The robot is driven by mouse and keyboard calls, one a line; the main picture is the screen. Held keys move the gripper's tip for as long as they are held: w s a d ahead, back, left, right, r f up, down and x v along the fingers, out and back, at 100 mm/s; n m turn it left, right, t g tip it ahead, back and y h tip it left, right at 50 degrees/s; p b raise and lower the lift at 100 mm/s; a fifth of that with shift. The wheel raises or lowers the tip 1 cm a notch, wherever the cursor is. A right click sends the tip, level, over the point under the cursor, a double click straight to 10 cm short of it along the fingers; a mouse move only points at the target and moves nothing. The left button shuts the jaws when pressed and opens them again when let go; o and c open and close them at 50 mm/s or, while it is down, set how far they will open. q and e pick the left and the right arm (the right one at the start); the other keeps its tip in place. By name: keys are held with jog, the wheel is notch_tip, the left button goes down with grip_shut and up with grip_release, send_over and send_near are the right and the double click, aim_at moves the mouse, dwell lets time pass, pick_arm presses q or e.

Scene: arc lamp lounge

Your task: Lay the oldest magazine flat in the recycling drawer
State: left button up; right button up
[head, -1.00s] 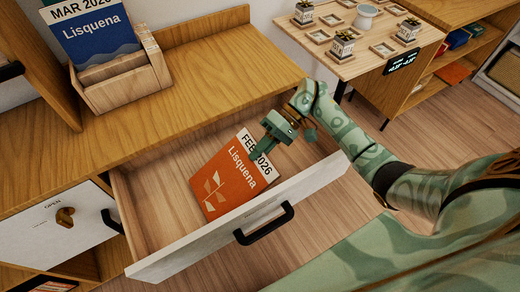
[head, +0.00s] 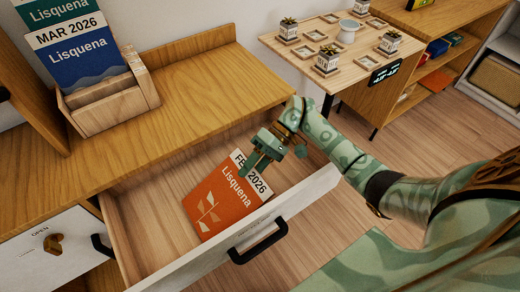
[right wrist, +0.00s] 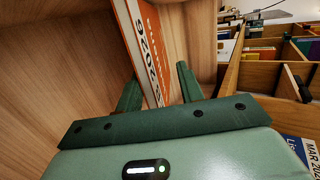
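The orange FEB 2026 Lisquena magazine (head: 222,200) lies face up inside the pulled-out drawer (head: 125,225). I cannot tell if it is fully flat on the drawer floor. My right gripper (head: 258,166) is over its top edge, by the white date strip, and hides part of the date. In the right wrist view my right gripper's fingers (right wrist: 158,82) are spread, with the magazine (right wrist: 143,45) seen between them and gaps beside it. My left gripper is not in view; only a dark bit shows at the left edge.
A wooden rack (head: 110,105) on the cabinet top holds a blue MAR 2026 magazine (head: 75,55) and a green one (head: 55,12). A closed OPEN-marked front (head: 50,255) is left of the drawer. A table (head: 325,45) with small potted plants stands behind right.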

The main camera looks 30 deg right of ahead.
jog(key=p+v, duration=0.1)
jog(key=v, duration=1.5)
jog(key=shift+p, duration=0.4)
jog(key=shift+d, duration=0.1)
